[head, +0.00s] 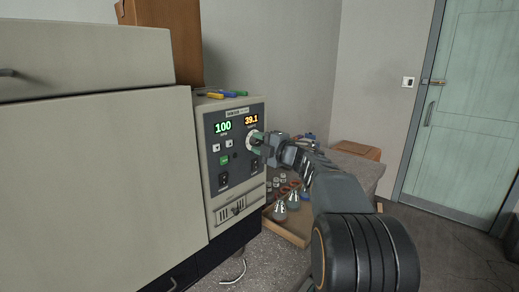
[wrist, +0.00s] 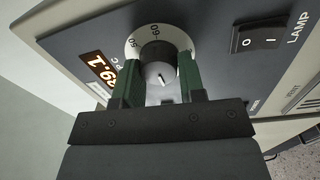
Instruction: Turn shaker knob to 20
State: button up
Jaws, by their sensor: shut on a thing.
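The shaker (head: 213,180) is a beige cabinet with a dark control panel, on the left in the head view. Its displays read 100 in green (head: 223,127) and 39.1 in orange (head: 251,119). The knob (wrist: 156,57) is dark, on a pale dial marked with 50 and 60 in the wrist view; other numbers are hidden. My gripper (wrist: 157,75) is shut on the knob, with a green finger on each side of it. In the head view my gripper (head: 262,141) reaches the panel from the right and covers most of the knob.
A lamp switch (wrist: 261,37) sits to the right of the knob in the wrist view. Small buttons (head: 224,160) are left of it in the head view. A wooden tray (head: 289,232) with flasks stands below my arm. Coloured markers (head: 228,95) lie on top of the shaker.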

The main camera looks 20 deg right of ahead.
jog(key=shift+n+b, duration=0.4)
jog(key=shift+n, duration=0.3)
jog(key=o, duration=0.9)
jog(key=shift+s+d, duration=0.1)
jog(key=b+v, duration=0.1)
jog(key=v, duration=1.2)
jog(key=shift+s+d, duration=0.1)
jog(key=shift+s, duration=0.15)
